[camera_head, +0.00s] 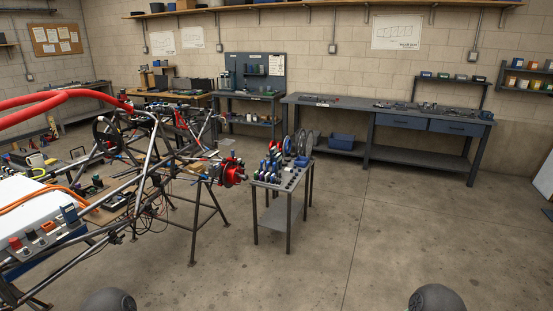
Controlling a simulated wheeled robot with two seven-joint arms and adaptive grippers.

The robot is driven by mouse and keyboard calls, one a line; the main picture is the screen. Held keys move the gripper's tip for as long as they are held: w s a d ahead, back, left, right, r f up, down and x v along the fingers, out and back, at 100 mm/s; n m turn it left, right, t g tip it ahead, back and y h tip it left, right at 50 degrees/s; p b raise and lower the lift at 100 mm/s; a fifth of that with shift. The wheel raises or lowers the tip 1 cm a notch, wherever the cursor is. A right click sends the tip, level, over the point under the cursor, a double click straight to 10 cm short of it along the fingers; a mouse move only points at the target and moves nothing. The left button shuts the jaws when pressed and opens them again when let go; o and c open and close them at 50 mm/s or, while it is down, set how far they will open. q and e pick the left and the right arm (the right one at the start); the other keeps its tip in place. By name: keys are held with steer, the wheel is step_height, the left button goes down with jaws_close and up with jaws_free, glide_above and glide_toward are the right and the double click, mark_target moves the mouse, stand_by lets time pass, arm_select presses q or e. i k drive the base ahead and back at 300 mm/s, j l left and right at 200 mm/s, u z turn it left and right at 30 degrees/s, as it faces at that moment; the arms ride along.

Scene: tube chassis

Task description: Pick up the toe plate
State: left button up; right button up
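I cannot pick out the toe plate for certain at this distance. A small grey cart (275,186) stands right of the tube chassis (150,165), with several small blue, red and dark items on its top. Grey flat or disc-like parts (312,138) stand upright at its back; I cannot tell what they are. A red hub part (232,172) sits at the chassis end, just left of the cart. Only rounded dark parts of my own arms show at the bottom edge. Neither gripper is in view.
A long workbench (390,112) with small parts on top runs along the back wall. A pegboard bench (255,98) stands left of it. Chassis stand legs (193,235) reach the floor. The concrete floor (400,230) in front and right of the cart is clear.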

mark_target(274, 151)
steer(key=u, duration=2.5)
steer(key=z, duration=2.45)
steer(key=i+l+z, duration=0.45)
steer(key=i, duration=0.55)
steer(key=i+z, duration=0.3)
steer(key=i, duration=1.6)
steer(key=i+u, duration=0.15)
steer(key=i, duration=0.85)
